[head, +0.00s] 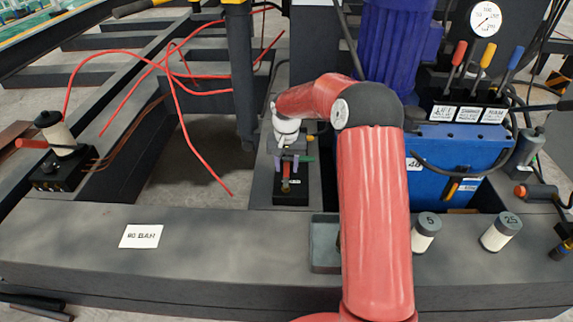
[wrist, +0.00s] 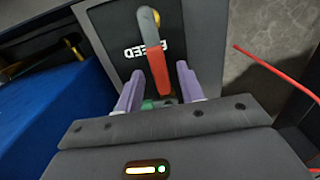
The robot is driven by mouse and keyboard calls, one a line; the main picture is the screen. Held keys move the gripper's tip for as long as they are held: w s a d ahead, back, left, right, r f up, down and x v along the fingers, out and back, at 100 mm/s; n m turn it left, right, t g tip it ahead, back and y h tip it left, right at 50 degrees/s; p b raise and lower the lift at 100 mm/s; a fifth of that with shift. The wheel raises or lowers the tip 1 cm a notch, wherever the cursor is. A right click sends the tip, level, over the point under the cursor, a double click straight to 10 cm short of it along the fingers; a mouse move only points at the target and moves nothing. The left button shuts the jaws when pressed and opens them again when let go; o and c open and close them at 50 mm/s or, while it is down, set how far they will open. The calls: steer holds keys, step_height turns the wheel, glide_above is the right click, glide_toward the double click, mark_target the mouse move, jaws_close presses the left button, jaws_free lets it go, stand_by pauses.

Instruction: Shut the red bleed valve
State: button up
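The bleed valve shows in the wrist view as a lever with a red shaft (wrist: 158,72) and a grey tip, over a dark plate lettered BLEED (wrist: 146,50). The lever points up in that view. My gripper (wrist: 160,72) has its two purple fingers apart, one on each side of the red shaft; I see gaps and cannot tell any contact. In the head view my gripper (head: 287,166) points down above the valve's black base (head: 291,199). Only a little red-brown of the valve shows there. The lever's lower end is hidden by the gripper body.
A blue tank (head: 455,150) with red, yellow and blue levers (head: 485,60) stands to the right. Canisters marked 5 (head: 426,232) and 25 (head: 501,232) sit on the front beam.

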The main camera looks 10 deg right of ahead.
jaws_close()
